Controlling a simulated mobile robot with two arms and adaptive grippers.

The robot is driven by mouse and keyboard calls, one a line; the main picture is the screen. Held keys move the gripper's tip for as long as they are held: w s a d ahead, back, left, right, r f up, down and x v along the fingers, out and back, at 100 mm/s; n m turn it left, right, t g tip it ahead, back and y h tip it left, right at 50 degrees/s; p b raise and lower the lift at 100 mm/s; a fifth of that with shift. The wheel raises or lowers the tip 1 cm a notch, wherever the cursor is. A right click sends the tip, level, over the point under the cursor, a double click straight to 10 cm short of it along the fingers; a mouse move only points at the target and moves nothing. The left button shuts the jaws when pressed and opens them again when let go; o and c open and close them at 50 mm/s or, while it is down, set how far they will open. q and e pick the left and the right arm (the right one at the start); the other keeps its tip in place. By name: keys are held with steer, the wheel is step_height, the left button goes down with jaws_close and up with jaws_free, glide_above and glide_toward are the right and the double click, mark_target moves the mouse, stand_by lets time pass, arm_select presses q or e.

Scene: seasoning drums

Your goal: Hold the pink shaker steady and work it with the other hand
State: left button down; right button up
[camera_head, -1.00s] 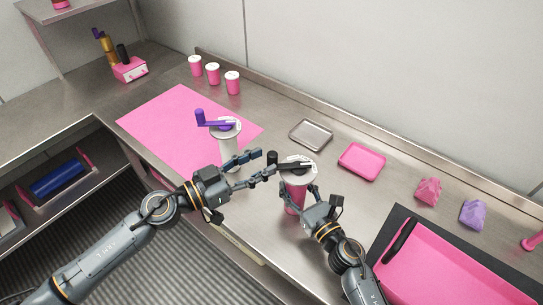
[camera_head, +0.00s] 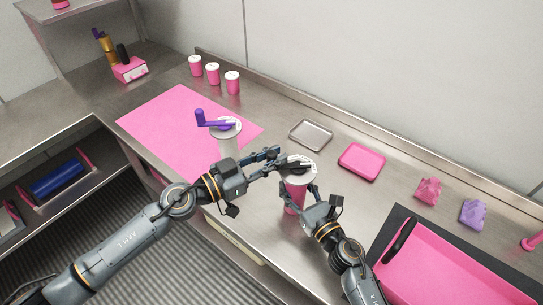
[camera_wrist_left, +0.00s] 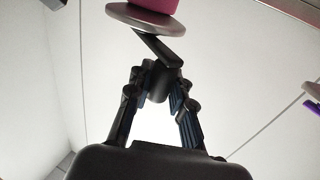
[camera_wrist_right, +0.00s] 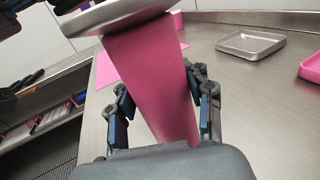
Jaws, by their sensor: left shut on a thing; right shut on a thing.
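The pink shaker (camera_head: 294,198) stands upright at the counter's front, with a grey lid (camera_head: 305,170) and a black crank arm (camera_head: 295,163) on top. My right gripper (camera_head: 299,189) is shut around its pink body from the front right. The right wrist view shows the body (camera_wrist_right: 150,80) between the fingers, under the lid rim. My left gripper (camera_head: 277,160) is at the crank's outer end, left of the lid. In the left wrist view its fingers are shut on the dark crank knob (camera_wrist_left: 158,85). The fingers hide the knob in the head view.
A white shaker with a purple crank (camera_head: 215,122) stands close behind my left gripper, on the pink mat (camera_head: 165,125). A metal tray (camera_head: 311,133) and a pink tray (camera_head: 361,161) lie behind the pink shaker. A large pink bin (camera_head: 455,270) is at the right.

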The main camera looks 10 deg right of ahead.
arm_select(q)
steer(key=shift+r+t, duration=0.5)
arm_select(e)
steer(key=shift+d+f, duration=0.1)
steer(key=shift+f, duration=0.05)
arm_select(q)
steer(key=shift+s+d+r+n+t, duration=0.1)
steer(key=shift+s+n+t, duration=0.05)
steer(key=shift+n+t, duration=0.2)
steer(key=shift+s+f+n+t+y, duration=0.1)
steer(key=shift+s+n+t+y, duration=0.1)
steer(key=shift+n+t+y, duration=0.3)
steer(key=shift+s+f+n+t+y, duration=0.1)
steer(key=shift+s+n+t+y, duration=0.1)
steer(key=shift+n+t+y, duration=0.3)
arm_select(e)
steer(key=shift+d+f, duration=0.1)
steer(key=shift+f, duration=0.05)
arm_select(q)
steer(key=shift+s+d+f+n+t+y, duration=0.1)
steer(key=shift+s+d+n+t+y, duration=0.15)
steer(key=shift+s+n+t+y, duration=0.75)
steer(key=shift+s+d+f+n+t+y, duration=0.2)
steer(key=shift+n+t+y, duration=1.05)
steer(key=shift+y, duration=1)
steer(key=shift+s+d+r+n+t+y, duration=0.1)
steer(key=shift+s+d+n+t+y, duration=0.2)
steer(key=shift+s+n+t+y, duration=0.85)
steer(key=shift+w+n+g+y, duration=0.35)
steer(key=shift+w+y, duration=0.25)
